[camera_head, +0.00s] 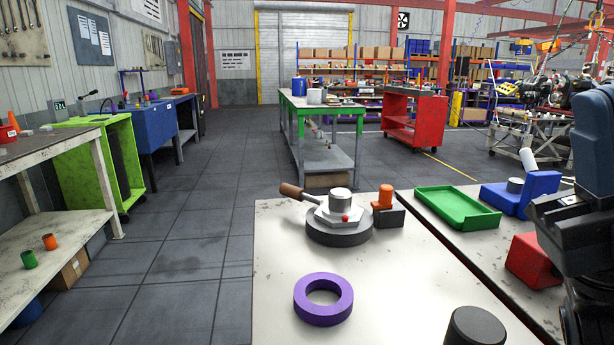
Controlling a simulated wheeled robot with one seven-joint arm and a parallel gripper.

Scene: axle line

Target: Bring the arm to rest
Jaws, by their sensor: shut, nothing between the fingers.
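Part of my own dark arm (570,230) stands at the right edge of the view, over the right side of the bench area. Its upper part is a blue-grey casing, with black joints below. The fingers of my gripper do not show, and no held thing is visible.
The near pale bench (275,265) bears a purple ring (323,299), a round dark fixture (339,238) with a brown-handled lever, an orange part (384,195) and a black cylinder (474,326). Close right are a green tray (457,207), blue block (522,194) and red block (533,261).

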